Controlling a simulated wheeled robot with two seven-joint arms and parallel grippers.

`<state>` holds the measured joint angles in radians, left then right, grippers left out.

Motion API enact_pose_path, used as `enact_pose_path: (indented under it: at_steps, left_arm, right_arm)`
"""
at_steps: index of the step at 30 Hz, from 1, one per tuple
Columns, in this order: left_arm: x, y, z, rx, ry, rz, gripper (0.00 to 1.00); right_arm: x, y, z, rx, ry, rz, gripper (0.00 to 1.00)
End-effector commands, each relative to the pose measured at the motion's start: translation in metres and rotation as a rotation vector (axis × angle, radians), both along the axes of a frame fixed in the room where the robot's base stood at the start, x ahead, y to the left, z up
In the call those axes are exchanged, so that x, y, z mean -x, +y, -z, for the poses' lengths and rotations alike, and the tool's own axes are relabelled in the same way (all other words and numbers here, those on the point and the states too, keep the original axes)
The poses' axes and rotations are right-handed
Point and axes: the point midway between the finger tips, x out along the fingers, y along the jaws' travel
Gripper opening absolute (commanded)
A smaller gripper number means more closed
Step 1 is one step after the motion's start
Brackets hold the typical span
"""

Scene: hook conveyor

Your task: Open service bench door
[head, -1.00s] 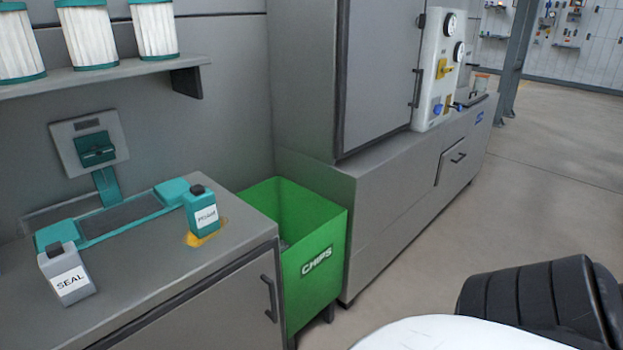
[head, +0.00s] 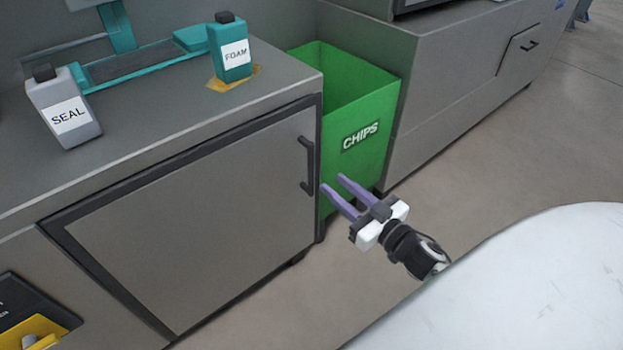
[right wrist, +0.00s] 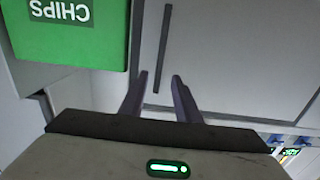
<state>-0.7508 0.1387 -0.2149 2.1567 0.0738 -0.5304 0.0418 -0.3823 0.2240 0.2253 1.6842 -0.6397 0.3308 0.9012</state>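The grey service bench door (head: 200,225) is shut, set in a dark frame on the bench front. Its dark vertical handle (head: 307,165) is near the door's right edge. My right gripper (head: 332,184) is open and empty, its two purple fingers pointing towards the handle from the right, apparently a little short of it. In the right wrist view, the fingers (right wrist: 160,80) are apart, and the handle (right wrist: 162,50) stands ahead of the gap between them, with nothing gripped. The door (right wrist: 230,50) fills much of that view. My left gripper does not show.
A green CHIPS bin (head: 365,110) stands right of the bench, close beside my right gripper. A grey SEAL bottle (head: 62,105) and a teal FOAM bottle (head: 230,50) stand on the bench top. Floor (head: 470,165) is free to the right.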

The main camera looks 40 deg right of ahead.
Motion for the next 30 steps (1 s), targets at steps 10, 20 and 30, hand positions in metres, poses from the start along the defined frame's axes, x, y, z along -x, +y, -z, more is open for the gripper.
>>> enact_pose_path:
  at_steps: [10, 20, 30]
  left_arm:
    - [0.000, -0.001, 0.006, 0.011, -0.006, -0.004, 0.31]
    - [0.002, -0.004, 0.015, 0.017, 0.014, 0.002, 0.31]
    - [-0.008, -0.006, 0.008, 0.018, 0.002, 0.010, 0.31]
  right_arm:
    - [-0.046, 0.001, -0.001, -0.002, -0.018, -0.013, 0.30]
    - [-0.096, 0.005, -0.001, -0.004, -0.015, -0.011, 0.30]
    - [-0.105, 0.006, -0.001, -0.004, -0.013, -0.011, 0.30]
